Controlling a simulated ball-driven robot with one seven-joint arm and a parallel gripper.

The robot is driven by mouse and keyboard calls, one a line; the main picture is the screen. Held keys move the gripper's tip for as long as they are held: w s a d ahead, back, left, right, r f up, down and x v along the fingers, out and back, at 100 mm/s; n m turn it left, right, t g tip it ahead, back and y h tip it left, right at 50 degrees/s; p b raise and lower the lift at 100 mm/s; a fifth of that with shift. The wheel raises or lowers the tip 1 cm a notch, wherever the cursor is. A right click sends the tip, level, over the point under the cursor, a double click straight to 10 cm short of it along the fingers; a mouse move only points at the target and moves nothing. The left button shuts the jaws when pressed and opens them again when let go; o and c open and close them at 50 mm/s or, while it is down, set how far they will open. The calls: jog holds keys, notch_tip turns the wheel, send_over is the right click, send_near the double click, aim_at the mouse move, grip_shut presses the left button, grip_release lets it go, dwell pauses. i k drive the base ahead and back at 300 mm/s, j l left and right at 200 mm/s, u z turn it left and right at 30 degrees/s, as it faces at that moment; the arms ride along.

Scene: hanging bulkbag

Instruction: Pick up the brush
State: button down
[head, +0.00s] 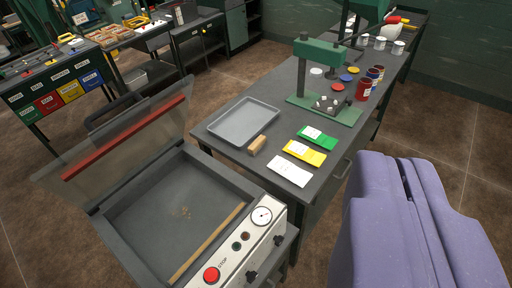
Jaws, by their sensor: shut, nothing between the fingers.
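A small tan block (257,144) lies on the dark bench at the front right corner of the grey tray. It looks like the wooden back of a brush, but no bristles can be made out at this size. It lies apart from the colored packets. No gripper fingers show in this view. A large purple part at the lower right looks like part of my own arm and hides the floor behind it.
The bench (233,157) carries a grey tray (243,121), green, yellow and white packets, a green press (318,75) and several cans. An open-lidded machine (150,215) with a red button stands at the front left. Brown floor (440,120) lies right of the bench.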

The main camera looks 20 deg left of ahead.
aim_at(258, 144)
jog(key=i+l+u, duration=0.1)
jog(key=u, duration=0.35)
jog(key=i+l+u, duration=0.25)
jog(key=u, duration=0.2)
jog(key=i+l+u, duration=0.1)
jog(key=l, duration=0.25)
jog(key=i+l+u, duration=0.1)
jog(key=i+l, duration=0.25)
jog(key=i+l+u, duration=0.1)
jog(key=l, duration=0.25)
jog(key=i+l+u, duration=0.1)
jog(key=i+l, duration=0.15)
jog(key=l, duration=0.15)
jog(key=i+l+u, duration=0.1)
jog(key=l, duration=0.3)
jog(key=i+l, duration=0.15)
jog(key=l, duration=0.2)
jog(key=i+l, duration=0.15)
jog(key=l, duration=0.15)
jog(key=i+l, duration=0.15)
jog(key=l, duration=0.2)
jog(key=i+l, duration=0.15)
jog(key=l, duration=0.15)
